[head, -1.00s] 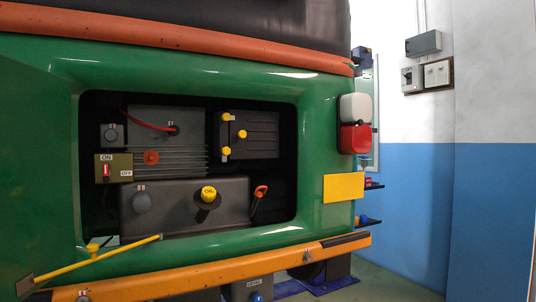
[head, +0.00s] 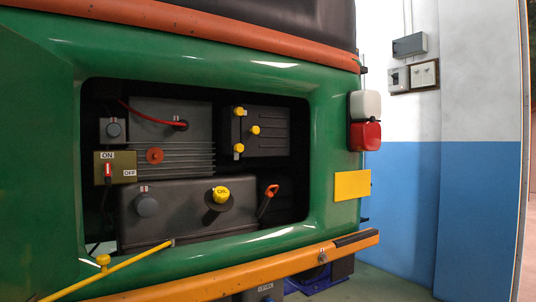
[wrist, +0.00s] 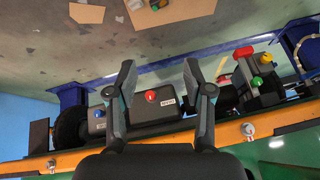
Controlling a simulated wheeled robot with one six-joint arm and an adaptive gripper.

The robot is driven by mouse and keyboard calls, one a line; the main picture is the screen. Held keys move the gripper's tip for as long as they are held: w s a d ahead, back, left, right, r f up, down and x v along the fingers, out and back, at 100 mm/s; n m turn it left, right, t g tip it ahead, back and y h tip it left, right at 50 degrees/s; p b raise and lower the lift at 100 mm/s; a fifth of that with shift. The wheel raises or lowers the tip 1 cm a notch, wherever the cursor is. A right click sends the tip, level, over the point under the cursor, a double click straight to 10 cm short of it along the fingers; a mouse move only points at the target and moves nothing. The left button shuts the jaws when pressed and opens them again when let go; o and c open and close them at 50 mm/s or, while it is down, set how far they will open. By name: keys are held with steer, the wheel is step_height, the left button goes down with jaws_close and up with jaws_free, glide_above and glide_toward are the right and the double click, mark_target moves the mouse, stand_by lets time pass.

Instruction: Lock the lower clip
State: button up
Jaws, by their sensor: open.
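Two small metal latch-like fittings with red marks sit on the orange bumper. In the wrist view one is right of my gripper (wrist: 248,129) and the other is at the far left (wrist: 51,164). The right-hand part of the bumper in the head view also carries such a fitting (head: 322,257). I cannot tell which is the lower clip. My gripper (wrist: 160,76) is open and empty, its two fingers apart over a dark box (wrist: 152,107) with a red knob. It touches neither fitting. The head view does not show my gripper.
The green vehicle's open bay holds a black tank with a yellow cap (head: 221,193), an ON/OFF switch box (head: 115,167) and yellow knobs. A yellow rod (head: 120,268) slants across the lower left. Blue beams (wrist: 135,82) cross beyond my fingers; grey floor lies past them.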

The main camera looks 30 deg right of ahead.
steer(key=w+r+m+t+y+b, duration=0.3)
steer(key=w+r+m+b, duration=0.1)
steer(key=w+r+m, duration=0.5)
steer(key=m+t+h+b, duration=0.1)
steer(key=m+t+b, duration=1)
steer(key=m, duration=1)
glide_toward(241, 149)
steer(key=w+p, duration=0.1)
steer(key=w, duration=0.2)
steer(key=w+a+r+t+p, duration=0.1)
steer(key=w, duration=0.2)
steer(key=w+r+t+p, duration=0.1)
steer(key=w, duration=0.2)
steer(key=shift+w+a, duration=0.15)
steer(key=shift+a, duration=0.1)
jaws_close()
